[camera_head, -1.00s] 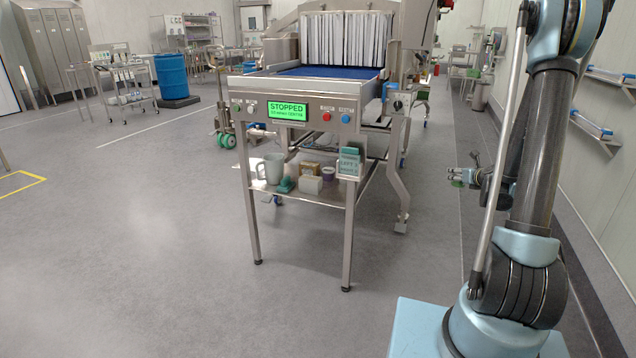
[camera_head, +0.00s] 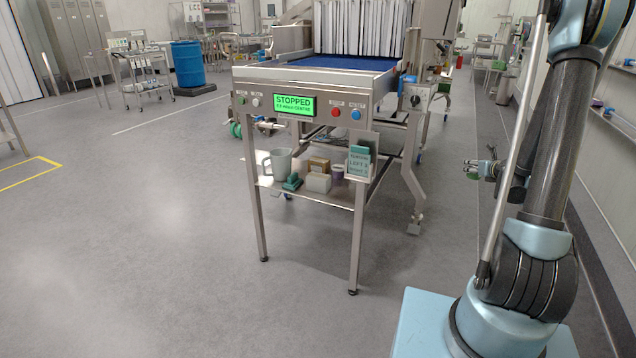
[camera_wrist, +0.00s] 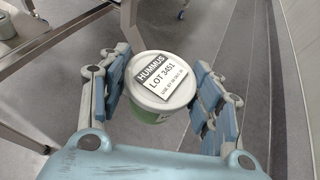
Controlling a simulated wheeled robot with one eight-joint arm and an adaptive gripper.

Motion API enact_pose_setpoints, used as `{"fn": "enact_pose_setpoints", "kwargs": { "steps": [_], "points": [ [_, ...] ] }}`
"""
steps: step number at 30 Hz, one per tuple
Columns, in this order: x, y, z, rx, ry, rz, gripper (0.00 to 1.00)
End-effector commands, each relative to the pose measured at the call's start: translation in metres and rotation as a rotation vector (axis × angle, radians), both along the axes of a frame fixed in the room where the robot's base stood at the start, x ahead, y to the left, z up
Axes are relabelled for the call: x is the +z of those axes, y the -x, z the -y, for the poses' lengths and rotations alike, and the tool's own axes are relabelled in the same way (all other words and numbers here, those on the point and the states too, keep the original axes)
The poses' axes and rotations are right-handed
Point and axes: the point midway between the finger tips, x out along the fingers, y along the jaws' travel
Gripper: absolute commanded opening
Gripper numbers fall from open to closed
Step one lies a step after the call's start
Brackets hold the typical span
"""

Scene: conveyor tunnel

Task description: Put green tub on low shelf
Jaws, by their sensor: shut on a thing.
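The green tub (camera_wrist: 150,115) shows in the wrist view, with a white lid labelled HUMMUS, LOT 3451. My gripper (camera_wrist: 165,95) is shut on it, with a blue-padded finger on each side. The tub is held above the grey floor. In the head view my gripper (camera_head: 478,168) is small, right of the conveyor stand, and the tub is hard to make out. A steel shelf (camera_head: 330,197) sits low under the conveyor end. A lower wall shelf (camera_head: 612,122) is at the right edge. I cannot tell which one is the low shelf.
The floor at left and front is open.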

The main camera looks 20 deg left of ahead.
Motion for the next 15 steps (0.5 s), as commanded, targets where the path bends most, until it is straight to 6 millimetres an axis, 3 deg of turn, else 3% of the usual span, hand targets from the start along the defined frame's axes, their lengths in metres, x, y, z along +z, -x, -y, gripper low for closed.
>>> {"fn": "enact_pose_setpoints", "kwargs": {
  "steps": [8,11,15],
  "points": [
    [-0.002,-0.003,0.006,0.003,-0.001,0.001,0.27],
    [-0.008,-0.012,-0.013,0.058,-0.002,0.001,0.27],
    [-0.022,-0.03,-0.067,0.214,-0.003,0.0,0.27]
  ]
}}
